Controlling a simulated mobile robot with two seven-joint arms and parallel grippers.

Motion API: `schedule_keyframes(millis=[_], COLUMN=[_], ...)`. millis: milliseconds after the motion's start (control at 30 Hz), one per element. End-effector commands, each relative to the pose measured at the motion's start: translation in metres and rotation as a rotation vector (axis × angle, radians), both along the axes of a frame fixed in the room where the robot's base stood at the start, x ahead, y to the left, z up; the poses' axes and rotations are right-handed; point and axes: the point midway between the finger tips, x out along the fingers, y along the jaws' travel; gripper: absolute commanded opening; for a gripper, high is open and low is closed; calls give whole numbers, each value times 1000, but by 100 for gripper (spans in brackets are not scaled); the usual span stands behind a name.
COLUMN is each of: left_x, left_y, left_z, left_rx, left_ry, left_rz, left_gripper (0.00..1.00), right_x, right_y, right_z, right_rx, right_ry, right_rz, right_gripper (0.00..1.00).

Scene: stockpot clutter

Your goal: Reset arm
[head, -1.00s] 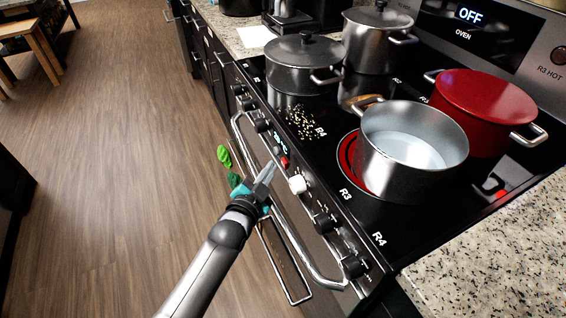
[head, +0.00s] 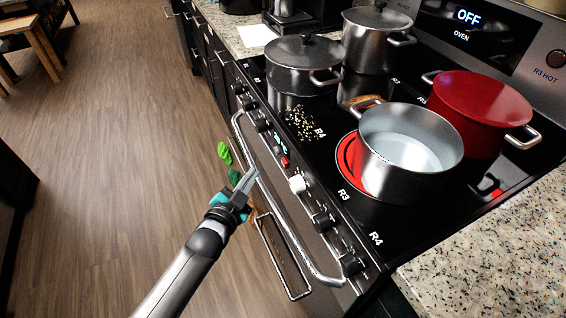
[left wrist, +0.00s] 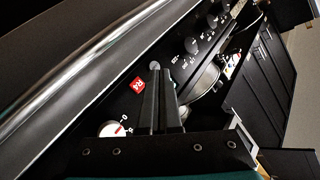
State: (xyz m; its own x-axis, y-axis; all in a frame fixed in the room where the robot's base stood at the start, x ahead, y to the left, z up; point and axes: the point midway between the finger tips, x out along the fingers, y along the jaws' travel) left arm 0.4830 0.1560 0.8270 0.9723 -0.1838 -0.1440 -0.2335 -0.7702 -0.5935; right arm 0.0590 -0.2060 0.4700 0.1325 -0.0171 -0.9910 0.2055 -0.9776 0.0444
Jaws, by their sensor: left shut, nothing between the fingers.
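My left gripper (head: 245,184) is shut and empty in the head view. It is in front of the oven, close to the oven door handle (head: 270,200) and the knob panel; I cannot tell whether it touches the handle. In the left wrist view the closed fingers (left wrist: 161,100) point toward the knob panel. A white knob (head: 297,184) shows right of the gripper; it also shows in the left wrist view (left wrist: 112,129). My right gripper is not in view.
An open steel pot (head: 400,175) stands by a glowing red burner (head: 348,160) on the black cooktop. A red pot (head: 480,105) and two lidded steel pots (head: 300,75) (head: 375,45) stand behind. Green items (head: 224,152) lie by the oven. The wooden floor (head: 110,150) at left is clear.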

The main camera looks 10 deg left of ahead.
Motion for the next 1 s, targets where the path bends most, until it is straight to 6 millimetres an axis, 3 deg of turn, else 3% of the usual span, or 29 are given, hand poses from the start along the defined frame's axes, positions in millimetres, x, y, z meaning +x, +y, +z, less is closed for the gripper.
schedule_keyframes(millis=[300, 367, 467, 567, 700, 767, 900, 1000], left_x=[-2, -7, -26, -62, -132, -167, -257, -323], left_y=[0, 2, 6, 12, 19, 22, 27, 29], left_z=[-6, -20, -65, -127, -210, -241, -300, -329], left_rx=[-4, -11, -36, -71, -119, -138, -171, -187], left_ry=[16, 52, 166, 334, 584, 688, 924, 1077], left_rz=[3, 10, 35, 77, 153, 189, 281, 350], left_gripper=[0, 0, 0, 0, 0, 0, 0, 0], right_x=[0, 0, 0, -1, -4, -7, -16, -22], right_y=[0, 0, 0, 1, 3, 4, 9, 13], right_z=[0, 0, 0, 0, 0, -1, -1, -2], right_rx=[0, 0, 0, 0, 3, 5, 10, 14], right_ry=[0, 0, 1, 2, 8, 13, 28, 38], right_rz=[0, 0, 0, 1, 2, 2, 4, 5], right_gripper=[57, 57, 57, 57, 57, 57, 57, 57])
